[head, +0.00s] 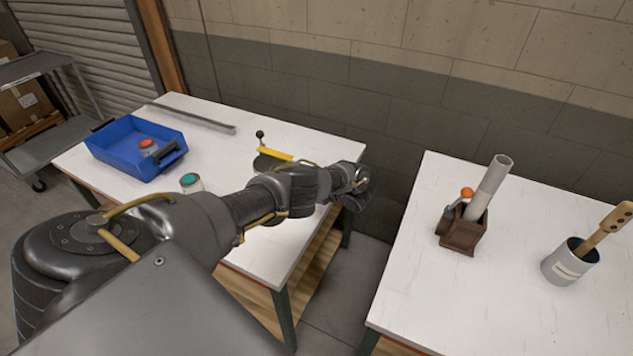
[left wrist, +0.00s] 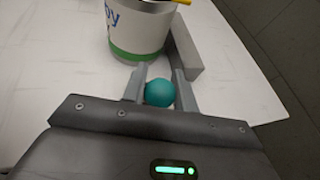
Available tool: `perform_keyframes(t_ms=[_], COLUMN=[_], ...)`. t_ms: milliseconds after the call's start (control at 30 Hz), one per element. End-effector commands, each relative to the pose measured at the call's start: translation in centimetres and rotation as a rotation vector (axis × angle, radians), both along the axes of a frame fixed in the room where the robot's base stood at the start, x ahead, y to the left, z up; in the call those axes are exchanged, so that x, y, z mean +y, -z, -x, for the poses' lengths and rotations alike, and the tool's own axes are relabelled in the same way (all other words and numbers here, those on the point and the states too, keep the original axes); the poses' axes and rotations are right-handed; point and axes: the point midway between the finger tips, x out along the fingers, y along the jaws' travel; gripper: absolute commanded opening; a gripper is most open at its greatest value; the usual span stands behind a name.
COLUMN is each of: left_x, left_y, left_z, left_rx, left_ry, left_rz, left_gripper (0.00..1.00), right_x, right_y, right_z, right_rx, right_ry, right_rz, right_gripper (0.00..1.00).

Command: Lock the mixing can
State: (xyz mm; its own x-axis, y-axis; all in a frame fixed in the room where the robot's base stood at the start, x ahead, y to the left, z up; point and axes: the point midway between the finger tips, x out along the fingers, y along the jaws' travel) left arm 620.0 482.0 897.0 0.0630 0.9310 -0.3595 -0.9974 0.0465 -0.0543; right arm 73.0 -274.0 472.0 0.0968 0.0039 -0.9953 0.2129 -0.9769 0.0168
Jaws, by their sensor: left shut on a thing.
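In the left wrist view, a white can (left wrist: 137,30) with blue lettering and a green band stands on the white table, its top cut off by the frame. A teal ball knob (left wrist: 160,93) sits between the fingers of my left gripper (left wrist: 159,90), which is shut on it, close in front of the can. A grey block (left wrist: 183,52) is beside the can. A yellow bar (head: 274,154) and a black ball-topped lever (head: 260,137) show behind the arm. My right gripper is not in view.
On the left table (head: 235,108) are a blue bin (head: 112,150) holding a red-topped can (head: 148,147), a teal-topped can (head: 191,183) and a grey rail (head: 192,117). The right table holds a brown holder (head: 461,236) with a tube and a grey pot (head: 570,265). A gap separates the tables.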

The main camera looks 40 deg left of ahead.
Motion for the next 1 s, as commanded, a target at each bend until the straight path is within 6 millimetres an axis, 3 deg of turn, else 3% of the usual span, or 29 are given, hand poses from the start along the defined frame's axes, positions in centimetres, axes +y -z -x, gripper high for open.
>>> perform_keyframes(t_ms=[233, 267, 400, 733, 1000], left_x=[-0.4, -0.4, -0.3, -0.5, -4.9], left_y=[0.5, 0.5, 0.4, 0.0, -1.7], left_z=[0.1, 0.1, 0.1, 0.0, 0.3], left_rx=[0.004, 0.004, 0.003, 0.002, 0.002], left_ry=[0.005, 0.005, 0.004, 0.002, 0.004], left_rz=[0.011, 0.011, 0.008, 0.006, 0.009], left_gripper=[0.00, 0.32, 0.50, 0.50, 0.50], right_x=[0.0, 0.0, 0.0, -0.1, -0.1], right_y=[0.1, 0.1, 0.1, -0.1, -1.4], right_z=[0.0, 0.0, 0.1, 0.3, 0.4], right_rx=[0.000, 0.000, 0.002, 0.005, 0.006], right_ry=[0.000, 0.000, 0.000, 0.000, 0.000], right_rz=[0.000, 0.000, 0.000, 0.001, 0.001], right_gripper=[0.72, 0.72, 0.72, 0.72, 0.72])
